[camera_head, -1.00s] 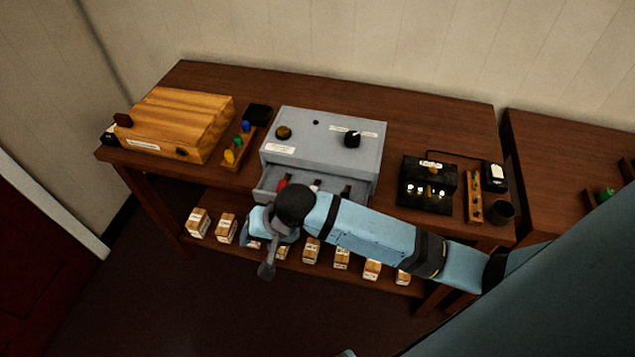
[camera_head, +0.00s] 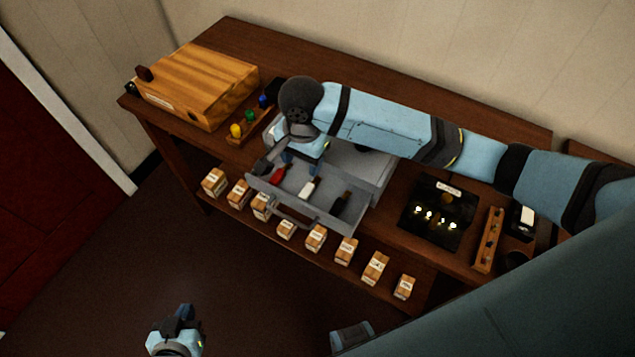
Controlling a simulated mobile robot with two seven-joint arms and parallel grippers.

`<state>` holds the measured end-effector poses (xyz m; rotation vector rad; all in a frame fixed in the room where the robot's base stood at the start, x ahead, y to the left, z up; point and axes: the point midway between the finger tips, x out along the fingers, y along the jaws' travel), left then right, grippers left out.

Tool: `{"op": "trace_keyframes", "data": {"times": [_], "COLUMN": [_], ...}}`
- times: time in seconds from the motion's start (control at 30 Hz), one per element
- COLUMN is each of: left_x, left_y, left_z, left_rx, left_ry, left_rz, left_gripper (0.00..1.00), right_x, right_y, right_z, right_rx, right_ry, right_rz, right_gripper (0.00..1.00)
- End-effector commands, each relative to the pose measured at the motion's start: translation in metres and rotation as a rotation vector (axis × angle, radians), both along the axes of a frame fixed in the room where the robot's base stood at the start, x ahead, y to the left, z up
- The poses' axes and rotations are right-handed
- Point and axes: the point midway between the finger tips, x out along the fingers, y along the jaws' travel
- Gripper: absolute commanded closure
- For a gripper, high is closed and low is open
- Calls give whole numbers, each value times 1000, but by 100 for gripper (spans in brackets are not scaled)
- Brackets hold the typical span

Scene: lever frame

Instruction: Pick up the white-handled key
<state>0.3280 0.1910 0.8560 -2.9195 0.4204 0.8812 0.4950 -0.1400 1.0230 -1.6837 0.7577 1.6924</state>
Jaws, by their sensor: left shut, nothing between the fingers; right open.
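The white-handled key (camera_head: 309,188) lies in the open grey drawer (camera_head: 329,219). A red-handled key (camera_head: 278,175) lies to its left and a black-handled one (camera_head: 341,204) to its right. My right gripper (camera_head: 300,165) is open above the back left part of the drawer, just up and left of the white handle and apart from it. Its arm hides much of the grey cabinet (camera_head: 372,172). My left gripper (camera_head: 184,312) is shut and empty, low in front of the table.
A wooden box (camera_head: 197,84) and a rack of coloured pegs (camera_head: 249,126) stand at the left of the table (camera_head: 232,37). A black box (camera_head: 437,214) and a wooden rack (camera_head: 488,240) stand at the right. Several small boxes (camera_head: 316,238) line the lower shelf.

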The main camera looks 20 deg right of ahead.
Motion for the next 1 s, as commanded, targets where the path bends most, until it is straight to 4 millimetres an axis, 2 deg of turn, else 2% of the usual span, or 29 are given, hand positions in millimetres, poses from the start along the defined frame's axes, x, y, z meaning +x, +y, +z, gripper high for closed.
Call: {"op": "trace_keyframes", "data": {"times": [0.13, 0.23, 0.6, 0.87, 1.0], "left_x": [0, 0, 1, 1, 1], "left_y": [0, 0, 3, 2, 1], "left_z": [-1, -1, 0, 1, 4], "left_rx": [-1, 0, 5, 4, 3], "left_ry": [0, 0, -1, -1, -1], "left_rz": [-1, 0, 0, 1, 0], "left_gripper": [100, 100, 100, 100, 100], "right_x": [2, 1, 2, 3, 6], "right_y": [-5, -6, -6, -5, -5], "right_z": [4, -3, -69, -88, -109], "right_rx": [-29, -35, -35, -34, -35], "right_ry": [11, 15, 15, 14, 14], "right_rz": [-27, -34, -33, -32, -32], "right_gripper": [45, 45, 45, 45, 45]}}
